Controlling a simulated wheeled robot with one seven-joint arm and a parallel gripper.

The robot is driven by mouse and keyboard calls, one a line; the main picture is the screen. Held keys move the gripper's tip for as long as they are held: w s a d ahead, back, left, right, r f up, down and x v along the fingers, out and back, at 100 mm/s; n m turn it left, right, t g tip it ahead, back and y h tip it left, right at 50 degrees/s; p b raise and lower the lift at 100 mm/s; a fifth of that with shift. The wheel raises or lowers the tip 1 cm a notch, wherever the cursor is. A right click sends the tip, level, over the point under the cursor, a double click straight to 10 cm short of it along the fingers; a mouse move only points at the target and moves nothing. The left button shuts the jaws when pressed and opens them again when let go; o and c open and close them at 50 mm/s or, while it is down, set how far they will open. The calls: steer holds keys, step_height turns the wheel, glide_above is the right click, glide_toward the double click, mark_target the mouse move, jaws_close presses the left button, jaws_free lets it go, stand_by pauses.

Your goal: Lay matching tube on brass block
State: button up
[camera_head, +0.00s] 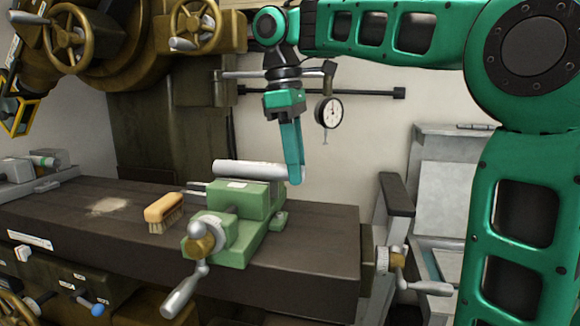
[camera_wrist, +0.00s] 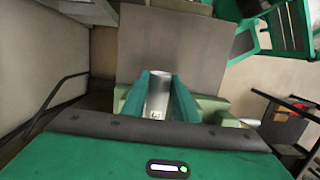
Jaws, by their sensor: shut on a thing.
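My gripper (camera_head: 293,176) is over the right end of a green vise (camera_head: 256,205) on the bench. It is shut on a pale silver tube (camera_head: 240,171), which lies level across the top of the vise in the head view. I cannot tell whether the tube touches the jaws. In the wrist view the tube (camera_wrist: 159,92) sits between the two green fingers (camera_wrist: 159,95), and a dark "3" shows on its near end. I cannot make out a separate brass block; a brass-coloured hub (camera_head: 201,241) sits on the vise's handle.
A wooden brush (camera_head: 164,210) lies left of the vise on the dark bench (camera_head: 75,205). A grey fixture (camera_head: 45,170) stands at the far left. A dial gauge (camera_head: 329,112) hangs behind my gripper on a dark bar. Handwheels (camera_head: 82,38) overhang at upper left.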

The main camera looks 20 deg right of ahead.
steer(key=o, duration=1.1)
steer(key=shift+r, duration=4.5)
